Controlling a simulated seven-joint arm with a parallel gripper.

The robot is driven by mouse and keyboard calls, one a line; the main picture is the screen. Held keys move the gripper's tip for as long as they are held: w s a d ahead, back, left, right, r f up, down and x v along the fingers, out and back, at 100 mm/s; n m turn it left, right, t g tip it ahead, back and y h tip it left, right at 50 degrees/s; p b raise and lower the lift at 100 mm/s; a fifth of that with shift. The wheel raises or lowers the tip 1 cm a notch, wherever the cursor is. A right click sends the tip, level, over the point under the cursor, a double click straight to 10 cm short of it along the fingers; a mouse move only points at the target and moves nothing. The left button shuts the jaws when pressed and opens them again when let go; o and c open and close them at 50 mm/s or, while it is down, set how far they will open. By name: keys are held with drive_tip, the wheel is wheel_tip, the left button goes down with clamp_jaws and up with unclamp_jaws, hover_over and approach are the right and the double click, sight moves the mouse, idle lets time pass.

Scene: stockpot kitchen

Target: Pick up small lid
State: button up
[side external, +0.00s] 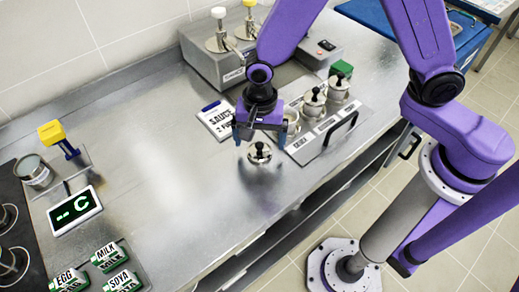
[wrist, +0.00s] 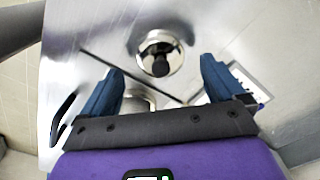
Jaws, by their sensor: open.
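The small lid (side external: 259,153) is a shiny metal disc with a black knob. It lies on the steel counter, apart from the pots. In the wrist view the lid (wrist: 159,55) shows beyond my fingertips, near the middle of the gap between them. My gripper (side external: 259,136) has two blue fingers spread apart, pointing down over the counter just behind the lid. In the wrist view my gripper (wrist: 161,82) is open with nothing between its fingers. I cannot tell its exact height above the lid.
A tray (side external: 335,145) on the right holds an open pot (side external: 291,119) and two lidded pots. A sauce sign (side external: 217,119) lies left of my gripper. A dispenser unit (side external: 222,66) stands behind.

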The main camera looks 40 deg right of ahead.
sight(258, 152)
drive_tip(key=shift+f, duration=1.3)
drive_tip(key=c, duration=1.2)
drive_tip(key=shift+r, duration=0.15)
